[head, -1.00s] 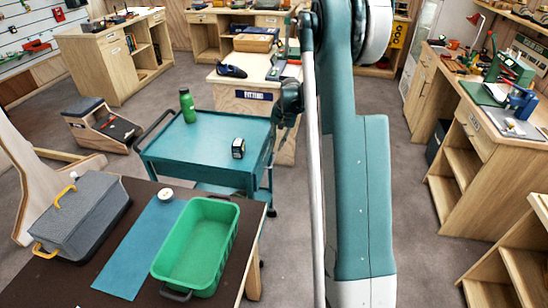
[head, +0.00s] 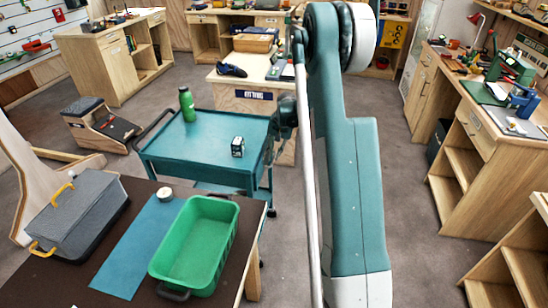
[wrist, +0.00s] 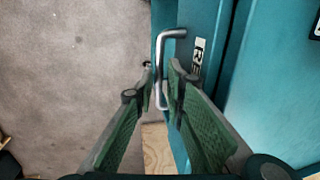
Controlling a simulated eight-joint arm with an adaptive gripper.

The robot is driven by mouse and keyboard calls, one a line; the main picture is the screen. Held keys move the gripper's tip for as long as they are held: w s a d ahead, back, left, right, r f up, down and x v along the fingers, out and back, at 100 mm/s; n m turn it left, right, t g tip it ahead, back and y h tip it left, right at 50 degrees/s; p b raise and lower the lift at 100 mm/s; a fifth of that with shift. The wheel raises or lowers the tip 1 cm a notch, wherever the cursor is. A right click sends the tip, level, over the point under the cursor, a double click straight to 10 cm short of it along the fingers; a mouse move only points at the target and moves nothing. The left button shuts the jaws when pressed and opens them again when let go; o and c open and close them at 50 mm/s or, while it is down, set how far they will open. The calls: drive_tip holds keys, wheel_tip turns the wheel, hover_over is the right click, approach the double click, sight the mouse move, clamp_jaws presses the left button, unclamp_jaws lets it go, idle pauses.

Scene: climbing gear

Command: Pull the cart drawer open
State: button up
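The teal cart (head: 205,148) stands beyond the dark table in the head view. In the wrist view its teal drawer front (wrist: 200,25) carries a white label with dark letters, partly cut off. A pale metal bar handle (wrist: 161,95) stands out from that front. My gripper (wrist: 162,82) has its green-padded fingers apart, one on each side of the handle bar. I cannot tell whether either pad touches the bar. In the head view my gripper (head: 282,125) is at the cart's right side, and the handle and drawer front are hidden there.
A green bottle (head: 187,104) and a small dark boxy item (head: 237,147) stand on the cart top. The near table holds a green bin (head: 231,222), a blue mat and a grey case (head: 75,215). Grey floor (head: 400,270) is open right of the cart.

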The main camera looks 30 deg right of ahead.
drive_tip(key=shift+f, duration=0.25)
drive_tip(key=shift+c, duration=0.3)
clamp_jaws()
drive_tip(key=shift+s+d, duration=0.1)
drive_tip(key=s+d, duration=2)
drive_tip(key=shift+o, duration=0.3)
unclamp_jaws()
